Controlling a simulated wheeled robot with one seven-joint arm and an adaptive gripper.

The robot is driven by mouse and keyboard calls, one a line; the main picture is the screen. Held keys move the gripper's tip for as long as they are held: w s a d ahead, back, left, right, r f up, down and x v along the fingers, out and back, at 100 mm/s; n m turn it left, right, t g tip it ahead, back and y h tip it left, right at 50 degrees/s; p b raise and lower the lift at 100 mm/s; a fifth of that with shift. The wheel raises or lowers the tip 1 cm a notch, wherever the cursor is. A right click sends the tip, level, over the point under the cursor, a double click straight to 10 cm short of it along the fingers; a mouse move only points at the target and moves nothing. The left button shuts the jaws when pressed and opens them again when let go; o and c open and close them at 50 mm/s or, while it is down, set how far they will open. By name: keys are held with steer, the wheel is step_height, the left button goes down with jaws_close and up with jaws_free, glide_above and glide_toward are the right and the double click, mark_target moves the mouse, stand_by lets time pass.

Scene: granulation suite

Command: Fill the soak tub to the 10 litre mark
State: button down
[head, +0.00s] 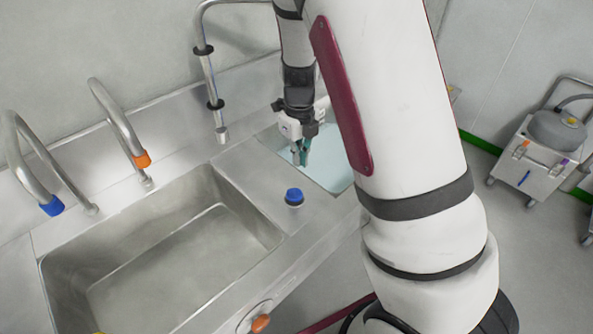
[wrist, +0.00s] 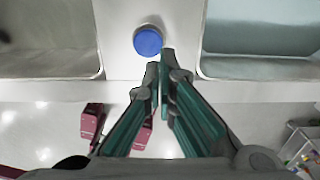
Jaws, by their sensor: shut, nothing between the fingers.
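A right-hand basin, pale blue inside as if holding liquid, lies partly behind my arm in the head view (head: 333,176) and at the upper right of the wrist view (wrist: 265,66). I cannot tell for sure that it is the soak tub, and no litre mark can be read. A blue round knob (head: 294,196) stands on the steel strip between the two basins; it also shows in the wrist view (wrist: 148,41). My gripper (head: 301,160) has its green fingers together and empty, above the basin's left side.
A large empty steel sink (head: 165,255) lies left. Behind it stand a blue-ended tap (head: 35,165) and an orange-ended tap (head: 120,122). A tall spout (head: 210,85) rises behind the strip. An orange front knob (head: 260,323) sits below. A wheeled cart (head: 540,155) stands right.

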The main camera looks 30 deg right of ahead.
steer(key=shift+r, duration=1.45)
steer(key=s+a+r+n+t+y, duration=0.1)
steer(key=s+a+r+n, duration=0.2)
steer(key=s+r+n, duration=0.35)
steer(key=s+a+r+n+t+y, duration=0.1)
steer(key=s+a+r+n+t, duration=0.2)
steer(key=r+n, duration=0.7)
steer(key=s+r+n+h, duration=0.1)
steer(key=s+r+n, duration=0.2)
steer(key=s+n, duration=0.3)
steer(key=s+r+n+t+h, duration=0.1)
steer(key=s+r+n, duration=0.1)
steer(key=s+n, duration=0.5)
steer(key=a+n, duration=0.1)
steer(key=n, duration=0.2)
steer(key=shift+s+r, duration=0.2)
steer(key=shift+r, duration=0.2)
